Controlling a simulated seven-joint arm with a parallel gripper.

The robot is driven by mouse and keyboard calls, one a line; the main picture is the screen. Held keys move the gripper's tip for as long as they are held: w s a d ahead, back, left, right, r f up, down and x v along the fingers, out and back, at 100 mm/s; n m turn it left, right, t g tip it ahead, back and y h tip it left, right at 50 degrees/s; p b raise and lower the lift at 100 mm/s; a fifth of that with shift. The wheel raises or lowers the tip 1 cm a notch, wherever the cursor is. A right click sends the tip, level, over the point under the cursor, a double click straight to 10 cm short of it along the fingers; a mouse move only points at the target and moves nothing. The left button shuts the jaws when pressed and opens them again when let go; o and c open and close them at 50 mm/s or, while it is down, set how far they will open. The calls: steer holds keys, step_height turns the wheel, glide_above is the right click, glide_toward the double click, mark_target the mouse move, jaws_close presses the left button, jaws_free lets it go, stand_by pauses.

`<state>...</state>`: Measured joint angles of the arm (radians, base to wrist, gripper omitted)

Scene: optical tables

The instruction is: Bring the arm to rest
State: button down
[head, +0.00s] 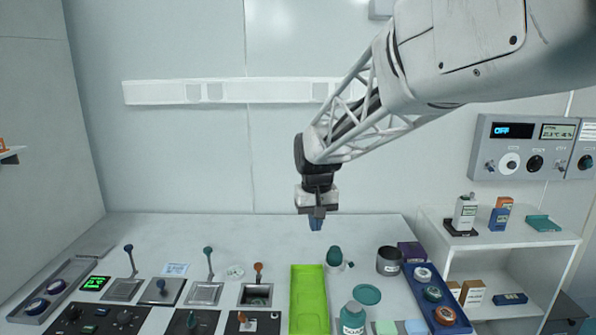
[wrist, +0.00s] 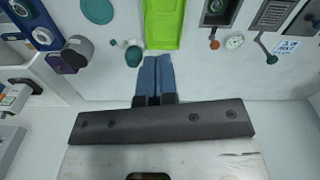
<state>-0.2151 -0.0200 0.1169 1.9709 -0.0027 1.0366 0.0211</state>
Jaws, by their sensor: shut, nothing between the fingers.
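My gripper (head: 316,222) hangs over the back part of the white table (head: 225,225), pointing down, above and behind the green tray (head: 309,300). In the wrist view my gripper (wrist: 157,62) shows its two blue fingers pressed together, with nothing between them. My arm reaches in from the upper right in the head view.
Levers stand at the left, including a teal-knobbed lever (head: 208,252). Right of the tray are a dark green round object (head: 334,257), a dark cup (head: 389,261) and a blue tray (head: 437,318). A white shelf (head: 440,226) stands right. The table's back strip is clear.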

steer(key=s+d, duration=0.4)
steer(key=s, duration=0.7)
steer(key=s+d+f+m+t, duration=0.1)
steer(key=s+d, duration=0.4)
steer(key=s, duration=0.7)
steer(key=s+d+f+m+t, duration=0.1)
steer(key=s+d, duration=0.4)
steer(key=s, duration=0.6)
steer(key=shift+s+d+f, duration=0.15)
